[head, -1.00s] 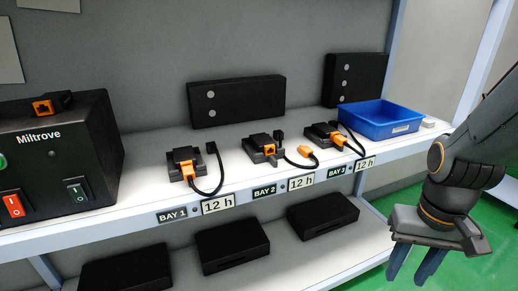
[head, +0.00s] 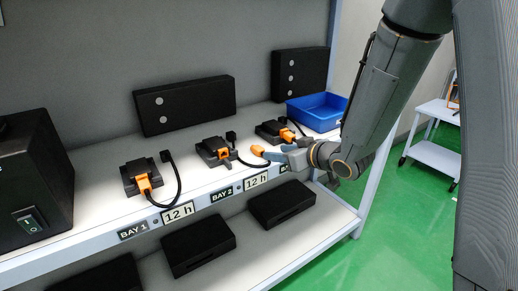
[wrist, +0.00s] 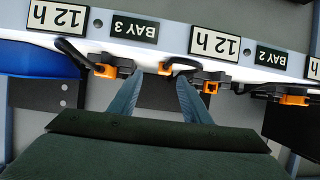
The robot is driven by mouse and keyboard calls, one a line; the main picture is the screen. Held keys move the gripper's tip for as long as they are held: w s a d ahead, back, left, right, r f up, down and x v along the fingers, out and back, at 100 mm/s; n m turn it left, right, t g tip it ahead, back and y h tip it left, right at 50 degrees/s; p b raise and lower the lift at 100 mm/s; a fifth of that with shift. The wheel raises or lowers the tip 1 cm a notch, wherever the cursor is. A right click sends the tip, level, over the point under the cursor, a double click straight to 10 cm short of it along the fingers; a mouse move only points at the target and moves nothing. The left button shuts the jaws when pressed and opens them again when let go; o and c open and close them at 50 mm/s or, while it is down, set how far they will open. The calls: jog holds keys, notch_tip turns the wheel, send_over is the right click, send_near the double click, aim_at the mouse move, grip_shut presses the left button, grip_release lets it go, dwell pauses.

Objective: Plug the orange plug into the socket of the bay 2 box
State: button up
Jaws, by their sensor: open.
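The loose orange plug (head: 257,150) lies on the shelf, right of the bay 2 box (head: 208,155), on a black cable. The box's orange socket (head: 223,155) faces the front and looks empty. My gripper (head: 272,156) is open, its blue fingers just right of the plug. In the wrist view, the plug (wrist: 166,68) shows beyond and between the spread fingertips (wrist: 157,88), apart from them as far as I can tell. The bay 2 box (wrist: 213,78) with its socket (wrist: 211,88) is just right of the fingers there.
The bay 1 box (head: 138,176) and bay 3 box (head: 270,131) each have an orange plug at the front. A blue bin (head: 318,110) stands at the far right. Black panels (head: 185,105) lean behind. A lower shelf holds black boxes (head: 197,245).

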aim_at(261, 150)
jog(key=shift+y, duration=0.3)
jog(key=shift+a+r+p+x, duration=0.1)
jog(key=shift+p+x, duration=0.2)
jog(key=shift+x, duration=1.05)
jog(key=shift+a+r+p+x, duration=0.15)
jog(key=shift+p+x, duration=0.2)
jog(key=shift+x, duration=0.95)
jog(key=shift+a+r+p+x, duration=0.1)
jog(key=shift+p+x, duration=0.2)
jog(key=shift+x, duration=1.05)
jog(key=shift+s, duration=0.1)
grip_shut()
